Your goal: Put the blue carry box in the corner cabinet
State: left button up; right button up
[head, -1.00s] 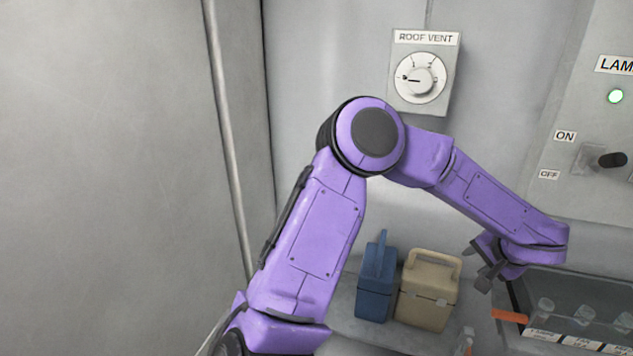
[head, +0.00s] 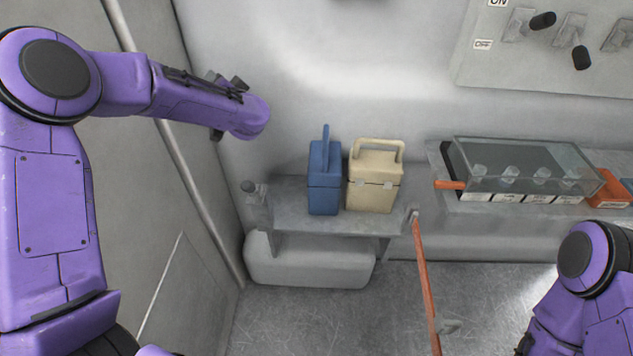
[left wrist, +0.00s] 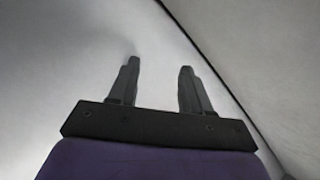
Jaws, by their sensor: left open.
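The blue carry box (head: 324,186) stands upright on a small grey shelf (head: 300,219) against the back wall in the head view, its handle raised. My left gripper (head: 225,100) is up and to the left of the box, apart from it. In the left wrist view the left gripper (left wrist: 158,88) is open and empty, with only pale wall beyond its fingers. My right arm shows at the lower right of the head view, but its gripper is out of view. I cannot make out a corner cabinet for certain.
A cream carry box (head: 375,180) stands right beside the blue one. A clear-lidded case (head: 525,168) with bottles sits on a ledge to the right. An orange bar (head: 426,290) runs down from the shelf's right end. Switches (head: 570,35) are on the wall above.

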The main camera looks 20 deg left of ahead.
pick_arm(q)
jog(key=w+d+m+t+h, duration=0.1)
jog(key=m+t, duration=0.1)
jog(key=t, duration=0.1)
jog(key=w+d+r+m+t+h+b, duration=0.1)
jog(key=w+m+t, duration=0.1)
jog(key=t, duration=0.1)
jog(key=w+d+m+t+h, duration=0.1)
jog(key=m+t+h, duration=0.1)
jog(key=m+t, duration=0.1)
jog(key=shift+w+d+r+b, duration=0.15)
jog(key=shift+w+d+b, duration=0.05)
jog(key=shift+d+b, duration=0.1)
jog(key=m+g+h, duration=0.8)
jog(key=m+h, duration=1.2)
jog(key=h, duration=0.3)
send_over(331, 154)
jog(key=f, duration=1.5)
jog(key=shift+s+a+b, duration=0.1)
jog(key=shift+s+b, duration=0.1)
jog(key=shift+b, duration=0.15)
jog(key=shift+w+d+f, duration=0.15)
jog(key=shift+d, duration=0.05)
grip_shut()
